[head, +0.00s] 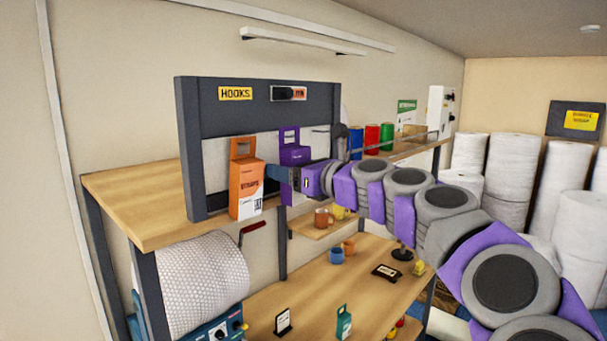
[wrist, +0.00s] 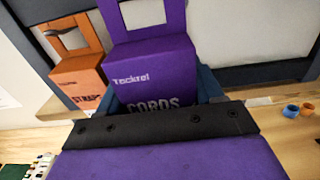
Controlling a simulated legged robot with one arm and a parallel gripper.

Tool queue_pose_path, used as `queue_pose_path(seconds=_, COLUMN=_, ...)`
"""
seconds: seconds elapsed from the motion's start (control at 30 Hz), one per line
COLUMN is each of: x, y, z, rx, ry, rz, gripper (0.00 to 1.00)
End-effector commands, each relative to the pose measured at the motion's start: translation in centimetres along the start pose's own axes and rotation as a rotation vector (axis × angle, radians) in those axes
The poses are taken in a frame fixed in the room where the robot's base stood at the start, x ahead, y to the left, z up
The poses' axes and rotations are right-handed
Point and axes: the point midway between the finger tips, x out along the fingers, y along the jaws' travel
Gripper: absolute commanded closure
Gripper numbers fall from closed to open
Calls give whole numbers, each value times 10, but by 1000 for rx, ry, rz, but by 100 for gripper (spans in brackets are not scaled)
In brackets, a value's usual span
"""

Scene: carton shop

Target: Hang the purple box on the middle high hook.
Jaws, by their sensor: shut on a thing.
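The purple box (head: 293,152) has a hang tab with a cut-out at its top and is held upright in front of the hook board, behind my gripper in the head view. It also fills the middle of the wrist view (wrist: 150,75), with "CORDS" printed on its front. My gripper (head: 287,177) is shut on it, with a blue finger at each side of its lower part. The hook board (head: 186,150) has a dark frame and a yellow "HOOKS" label. I cannot make out the middle high hook, and whether the tab is on any hook is hidden.
An orange box (head: 246,190) with a similar tab is close to the left of the purple box. A wooden shelf (head: 130,205) runs below the board. Blue, red and green cans (head: 372,140) stand to the right.

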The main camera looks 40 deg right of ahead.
Motion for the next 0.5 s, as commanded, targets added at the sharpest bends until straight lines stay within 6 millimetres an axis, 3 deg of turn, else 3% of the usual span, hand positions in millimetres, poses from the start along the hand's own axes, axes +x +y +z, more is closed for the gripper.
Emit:
queue_pose_path(seconds=0.2, x=11, y=-23, z=-7, rx=12, ry=0, rz=-5, gripper=67)
queue_pose_path(seconds=0.33, x=18, y=-26, z=-8, rx=15, ry=-1, rz=-6, gripper=67)
queue_pose_path(seconds=0.5, x=28, y=-14, z=-6, rx=8, ry=-1, rz=-7, gripper=82)
